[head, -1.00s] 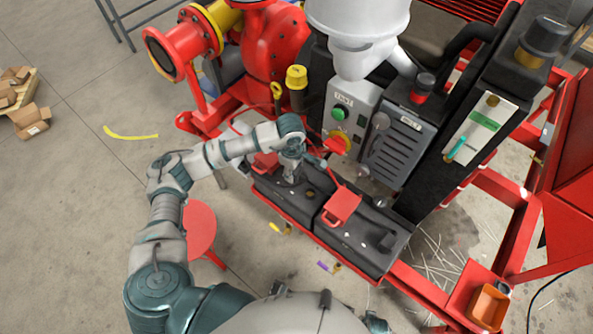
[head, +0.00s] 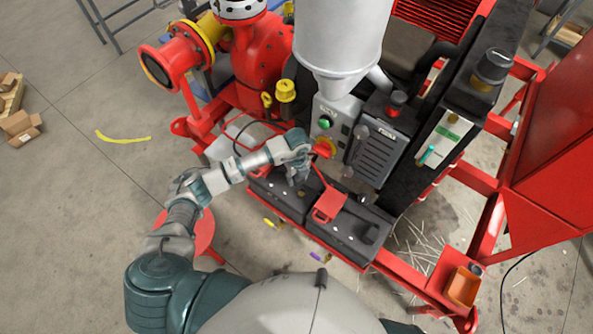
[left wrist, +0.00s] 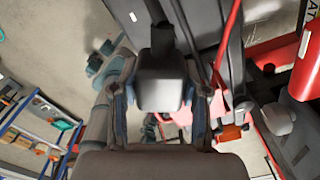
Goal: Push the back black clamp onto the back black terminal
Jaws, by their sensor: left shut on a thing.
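My left gripper (head: 298,180) points down over the back black battery (head: 262,188) of the pump skid. In the left wrist view its two fingers (left wrist: 160,104) are shut on a dark block, which looks like the black clamp (left wrist: 160,88). A black stem or cable runs up from it. The black terminal is hidden under the gripper, so I cannot tell whether the clamp touches it. A red clamp or cover (head: 329,206) with a red cable sits on the front black battery (head: 343,232). My right gripper is out of view.
A grey control box (head: 331,122) with a green button and red-yellow switch stands behind the batteries. A red pump (head: 262,60) is at back left, a red stool (head: 203,232) at left. An orange bin (head: 463,286) sits at lower right. Floor at left is mostly clear.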

